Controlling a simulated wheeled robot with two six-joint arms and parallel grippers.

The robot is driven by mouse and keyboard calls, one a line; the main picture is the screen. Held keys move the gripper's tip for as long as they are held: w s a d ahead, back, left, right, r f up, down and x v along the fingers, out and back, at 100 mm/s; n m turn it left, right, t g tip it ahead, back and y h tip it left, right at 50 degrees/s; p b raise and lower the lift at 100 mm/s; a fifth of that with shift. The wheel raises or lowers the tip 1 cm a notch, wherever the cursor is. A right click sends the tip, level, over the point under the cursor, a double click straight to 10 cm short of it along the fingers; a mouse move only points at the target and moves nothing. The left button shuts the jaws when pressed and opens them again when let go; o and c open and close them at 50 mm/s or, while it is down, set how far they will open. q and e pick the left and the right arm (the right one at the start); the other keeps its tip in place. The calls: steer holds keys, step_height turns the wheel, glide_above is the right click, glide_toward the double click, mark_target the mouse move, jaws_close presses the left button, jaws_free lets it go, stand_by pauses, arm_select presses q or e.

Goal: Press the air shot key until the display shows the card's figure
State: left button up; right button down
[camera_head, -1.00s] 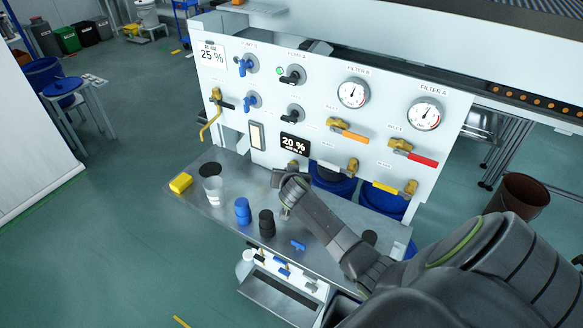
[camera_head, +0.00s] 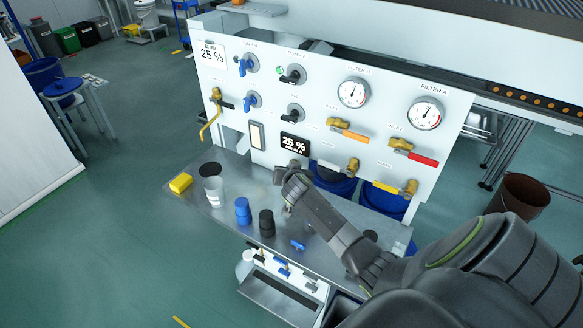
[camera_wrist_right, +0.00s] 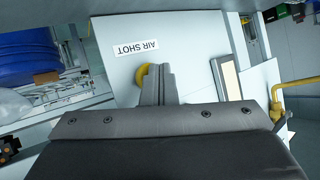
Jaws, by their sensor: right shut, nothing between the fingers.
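The card (camera_head: 212,54) at the panel's upper left reads 25 %. The dark display (camera_head: 294,144) at the panel's lower middle also reads 25 %. In the right wrist view the AIR SHOT label (camera_wrist_right: 135,48) is on the white panel, and the round yellow key (camera_wrist_right: 141,75) sits beside it, partly hidden by my fingers. My right gripper (camera_wrist_right: 158,72) is shut and empty, its tips at the key; I cannot tell whether they touch it. In the head view my right arm hides much of the key area. My left gripper is not in view.
The panel (camera_head: 330,66) carries blue and black knobs, gauges and valve levers around the display. A brass tap (camera_head: 212,112) juts out at left.

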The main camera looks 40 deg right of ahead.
stand_by(0.3)
steer(key=shift+s+a, duration=0.35)
steer(key=shift+a, duration=0.55)
steer(key=shift+a, duration=0.1)
steer(key=shift+s+a+p, duration=0.15)
steer(key=shift+a+p, duration=0.15)
steer(key=shift+s+a, duration=0.3)
steer(key=shift+a, duration=0.35)
steer(key=shift+s+a, duration=0.25)
steer(key=shift+a, duration=0.4)
steer(key=shift+s+a, duration=0.3)
steer(key=shift+a, duration=0.35)
